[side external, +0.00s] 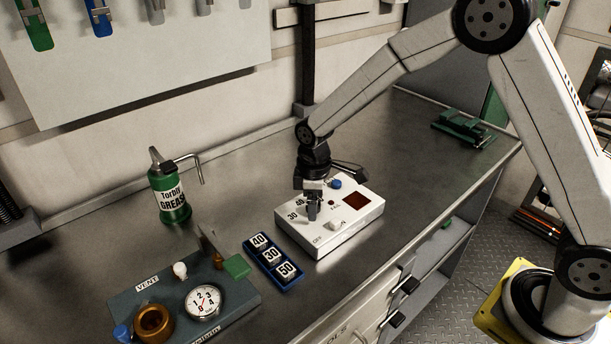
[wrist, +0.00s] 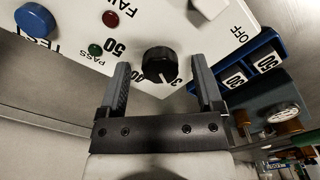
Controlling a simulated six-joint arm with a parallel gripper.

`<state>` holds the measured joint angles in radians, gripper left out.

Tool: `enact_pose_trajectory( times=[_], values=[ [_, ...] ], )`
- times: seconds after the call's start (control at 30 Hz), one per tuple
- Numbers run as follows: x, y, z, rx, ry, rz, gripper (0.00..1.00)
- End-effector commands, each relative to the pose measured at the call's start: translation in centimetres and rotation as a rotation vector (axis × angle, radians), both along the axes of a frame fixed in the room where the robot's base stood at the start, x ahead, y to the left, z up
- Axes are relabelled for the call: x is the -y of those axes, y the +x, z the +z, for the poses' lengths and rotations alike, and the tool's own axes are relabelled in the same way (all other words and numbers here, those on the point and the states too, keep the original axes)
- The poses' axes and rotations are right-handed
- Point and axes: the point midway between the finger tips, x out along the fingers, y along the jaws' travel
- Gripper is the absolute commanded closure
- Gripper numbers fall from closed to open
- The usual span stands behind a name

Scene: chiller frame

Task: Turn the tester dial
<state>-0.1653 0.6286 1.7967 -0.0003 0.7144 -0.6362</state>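The tester is a white box (side external: 340,237) on the steel bench, with 30 and 40 printed on its top. In the wrist view, its panel (wrist: 140,28) shows a 50 and the words PASS, TEST and OFF. The dial (wrist: 158,62) is a round black knob with a white pointer mark toward its lower right in that view. My gripper (wrist: 160,70) is open, with one finger on each side of the dial and visible gaps between. In the side view my gripper (side external: 313,208) points down over the tester and hides the dial.
A gauge block (side external: 240,299) and green grease can (side external: 171,203) stand further left.

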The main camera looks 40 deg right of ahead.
Motion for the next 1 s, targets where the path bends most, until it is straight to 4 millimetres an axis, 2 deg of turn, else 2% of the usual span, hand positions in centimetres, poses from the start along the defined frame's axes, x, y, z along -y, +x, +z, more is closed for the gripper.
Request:
enact_pose_trajectory(
  times=[0.2, 0.37, 0.8, 1.0],
  values=[
    [0.0, 0.0, 0.1, -0.001, 0.0, -0.001, 0.15],
    [0.0, 0.0, 1.0, 0.0, 0.0, -0.001, 0.15],
    [0.0, 0.0, 6.3, 0.001, 0.0, 0.0, 0.15],
    [0.0, 0.0, 7.6, 0.0, 0.0, 0.0, 0.15]
  ],
)
